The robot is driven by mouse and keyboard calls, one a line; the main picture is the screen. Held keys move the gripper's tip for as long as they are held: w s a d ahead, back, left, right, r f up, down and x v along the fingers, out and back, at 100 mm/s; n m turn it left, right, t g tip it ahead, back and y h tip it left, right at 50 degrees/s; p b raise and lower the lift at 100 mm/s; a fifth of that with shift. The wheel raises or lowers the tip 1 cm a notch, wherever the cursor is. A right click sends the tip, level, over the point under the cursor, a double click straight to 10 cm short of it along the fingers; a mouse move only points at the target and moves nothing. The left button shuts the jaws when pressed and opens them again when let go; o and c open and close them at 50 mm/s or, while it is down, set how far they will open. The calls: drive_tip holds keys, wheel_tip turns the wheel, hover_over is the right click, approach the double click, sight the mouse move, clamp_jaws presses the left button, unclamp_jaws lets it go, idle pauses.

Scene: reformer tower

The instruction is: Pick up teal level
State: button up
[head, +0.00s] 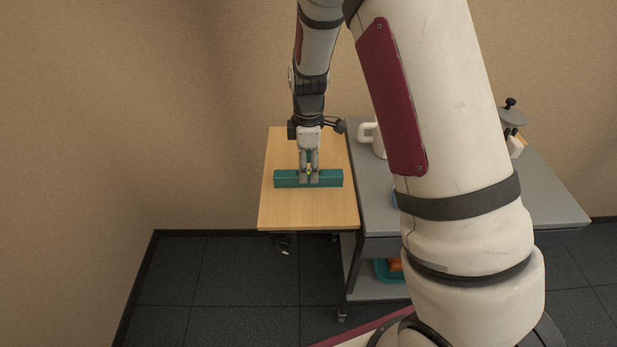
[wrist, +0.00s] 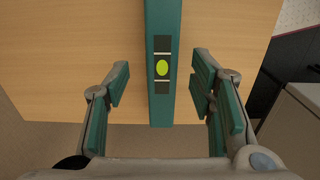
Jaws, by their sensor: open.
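The teal level (head: 330,178) lies on the wooden table in the head view, its long side running left to right. In the wrist view the level (wrist: 163,112) runs up and down the picture, with a yellow-green vial in a dark window at its middle. My gripper (head: 309,178) points down at the middle of the level in the head view. In the wrist view my gripper (wrist: 160,85) is open, with one finger on each side of the level and a gap on both sides. The fingers hide part of the level's middle in the head view.
The wooden table (head: 290,212) is otherwise bare around the level. A grey cart (head: 378,215) stands against its right side, with a white mug (head: 378,142) and a lidded pot (head: 512,115) on top. A teal bin (head: 387,271) sits on its lower shelf.

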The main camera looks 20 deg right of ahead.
drive_tip(key=shift+s+f, duration=0.1)
drive_tip(key=shift+f, duration=1.45)
drive_tip(key=shift+c, duration=0.2)
clamp_jaws()
drive_tip(key=shift+r, duration=0.1)
